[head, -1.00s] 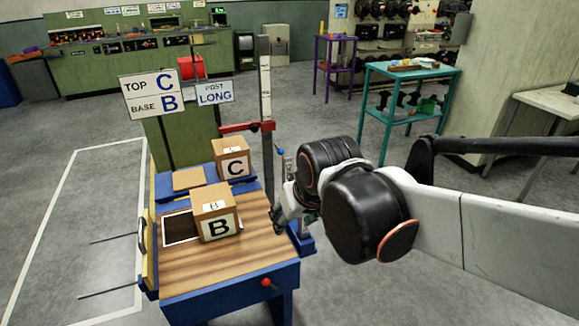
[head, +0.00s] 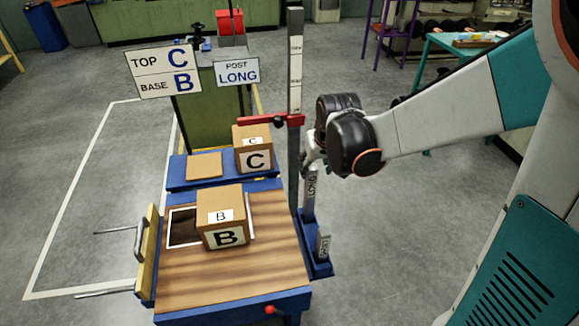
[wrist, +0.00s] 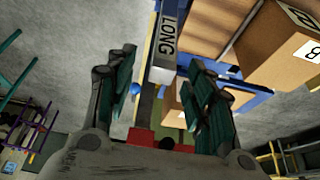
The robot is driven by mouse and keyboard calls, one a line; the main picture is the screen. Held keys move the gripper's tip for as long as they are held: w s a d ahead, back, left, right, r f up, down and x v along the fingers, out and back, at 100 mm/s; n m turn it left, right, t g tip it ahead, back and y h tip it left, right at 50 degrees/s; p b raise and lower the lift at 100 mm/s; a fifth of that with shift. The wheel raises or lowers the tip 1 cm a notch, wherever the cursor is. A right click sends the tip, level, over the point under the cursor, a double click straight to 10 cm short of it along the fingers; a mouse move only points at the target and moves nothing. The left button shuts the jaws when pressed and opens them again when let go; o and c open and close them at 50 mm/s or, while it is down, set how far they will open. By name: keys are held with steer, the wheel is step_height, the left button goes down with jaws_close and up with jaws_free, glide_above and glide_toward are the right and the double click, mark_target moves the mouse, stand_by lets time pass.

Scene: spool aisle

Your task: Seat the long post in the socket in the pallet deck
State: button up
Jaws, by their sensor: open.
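The long post (head: 311,187), grey with a LONG label, stands upright in a blue holder (head: 318,262) at the right side of the wooden-topped bench. In the wrist view the post (wrist: 166,38) shows between the two fingers. My gripper (head: 310,160) is at the upper part of the post; its fingers (wrist: 163,80) are open, one on each side, with gaps visible. The wooden deck (head: 225,270) carries box B (head: 222,220) beside a dark, white-edged rectangle (head: 184,227). I cannot tell which opening is the socket.
A shorter labelled post (head: 323,245) stands in the same holder. A tall upright gauge (head: 295,70) with a red arm (head: 268,122) rises close beside my gripper. Box C (head: 254,150) sits on the blue shelf (head: 215,182). A sign (head: 238,72) reads POST LONG.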

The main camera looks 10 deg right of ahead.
mark_target(315, 169)
steer(key=b+x, duration=0.1)
steer(key=x, duration=0.3)
steer(key=shift+f, duration=0.1)
steer(key=shift+w+a+b+x, duration=0.15)
steer(key=shift+b+x, duration=0.55)
steer(key=shift+x, duration=0.6)
steer(key=shift+w+a+b+x, duration=0.1)
steer(key=shift+b+x, duration=0.55)
steer(key=shift+x, duration=0.7)
steer(key=shift+r, duration=0.2)
steer(key=shift+c, duration=0.5)
jaws_close()
